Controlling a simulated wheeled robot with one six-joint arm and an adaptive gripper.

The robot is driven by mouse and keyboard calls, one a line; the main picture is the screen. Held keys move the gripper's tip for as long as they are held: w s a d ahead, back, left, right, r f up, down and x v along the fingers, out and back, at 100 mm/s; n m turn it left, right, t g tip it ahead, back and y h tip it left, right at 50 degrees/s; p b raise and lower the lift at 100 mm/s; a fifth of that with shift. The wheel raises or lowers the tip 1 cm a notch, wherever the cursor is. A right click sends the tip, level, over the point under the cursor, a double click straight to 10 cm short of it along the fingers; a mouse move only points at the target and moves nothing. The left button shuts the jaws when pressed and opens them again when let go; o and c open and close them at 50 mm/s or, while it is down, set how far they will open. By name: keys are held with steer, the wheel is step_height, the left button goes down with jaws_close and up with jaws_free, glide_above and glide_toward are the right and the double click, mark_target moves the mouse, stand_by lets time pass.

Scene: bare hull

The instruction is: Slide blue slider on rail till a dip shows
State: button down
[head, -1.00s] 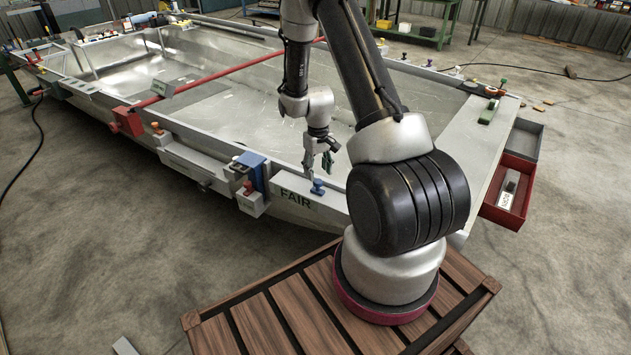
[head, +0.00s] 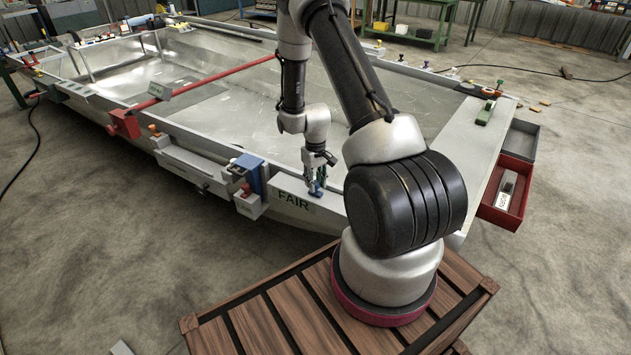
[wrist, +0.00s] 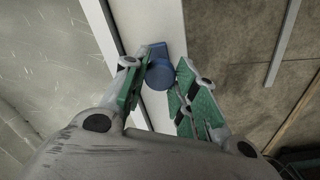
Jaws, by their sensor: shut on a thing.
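The blue slider (wrist: 159,73) is a small block with a round knob, standing on the pale rail (wrist: 158,24) along the hull's near edge. In the head view the slider (head: 315,192) is partly hidden by my gripper (head: 318,179), just right of the FAIR lettering. In the wrist view my gripper (wrist: 155,88) has its green-padded fingers on either side of the knob and is shut on it. A thin gap seems to show at the right finger, so that contact is hard to see. I see no dip in the rail surface.
The bare metal hull (head: 230,112) lies beyond the rail, with a red bar (head: 200,82) across it. Left of the lettering a blue block and a grey box with a red knob (head: 247,188) stick out. A red drawer (head: 507,192) hangs open at the right.

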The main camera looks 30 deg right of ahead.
mark_target(328, 199)
steer(key=shift+s+d, duration=0.35)
steer(key=shift+s, duration=0.4)
steer(key=shift+s+d, duration=0.4)
steer(key=shift+s, duration=0.3)
steer(key=shift+s+d, duration=0.35)
steer(key=shift+s, duration=0.4)
steer(key=c, duration=1.1)
jaws_free()
step_height(328, 199, up, 12)
